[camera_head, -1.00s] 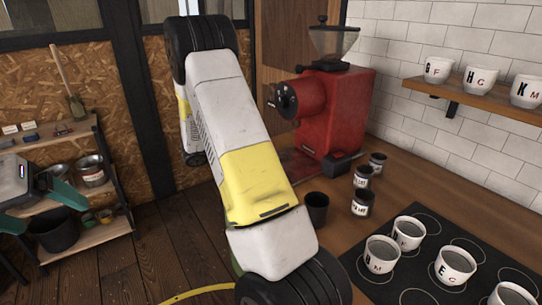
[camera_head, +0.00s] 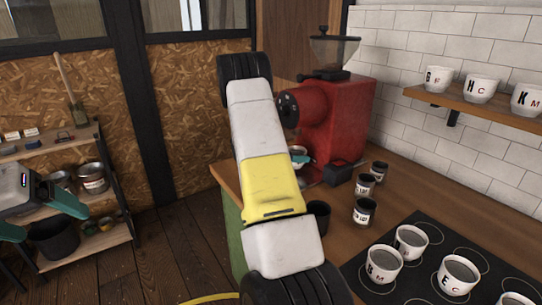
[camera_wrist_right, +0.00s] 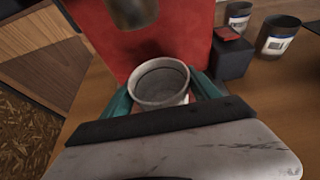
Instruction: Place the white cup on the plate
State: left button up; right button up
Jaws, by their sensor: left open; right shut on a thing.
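The white cup (camera_wrist_right: 160,85) is upright between the teal fingers of my right gripper (camera_wrist_right: 166,92), which is shut on it. It is in front of the red grinder, below the dark spout (camera_wrist_right: 134,12). In the head view the cup (camera_head: 299,152) shows as a small pale rim beside my right arm, at the grinder's front. The cup's underside is hidden, so I cannot tell whether it touches anything. No plate can be clearly made out. My left gripper (camera_head: 52,222) is open and empty at the left edge, in front of the shelf.
The red grinder (camera_head: 338,115) stands on the wooden counter (camera_head: 400,200). Small dark cans (camera_head: 364,211) stand right of it. Several white lettered cups (camera_head: 384,262) stand on a black mat (camera_head: 432,288); others (camera_head: 482,88) line a wall shelf (camera_head: 490,103). Floor at left is open.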

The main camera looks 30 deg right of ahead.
jog(key=shift+f, duration=0.9)
jog(key=o, duration=1.8)
jog(key=shift+f, duration=0.15)
jog(key=shift+c, duration=0.2)
jog(key=v, duration=1.2)
jog(key=shift+d, duration=0.1)
jog(key=s+a+r+m+t+y, duration=0.2)
jog(key=s+a+r+m+y, duration=0.6)
jog(key=s+a, duration=0.6)
jog(key=s+a+r+m+t+y, duration=0.3)
jog(key=s+a+r+m+y, duration=0.4)
jog(key=s+a+r+m, duration=0.3)
jog(key=s+a, duration=0.3)
jog(key=s, duration=0.2)
jog(key=shift+a+r+y, duration=0.35)
jog(key=shift+a+y, duration=0.05)
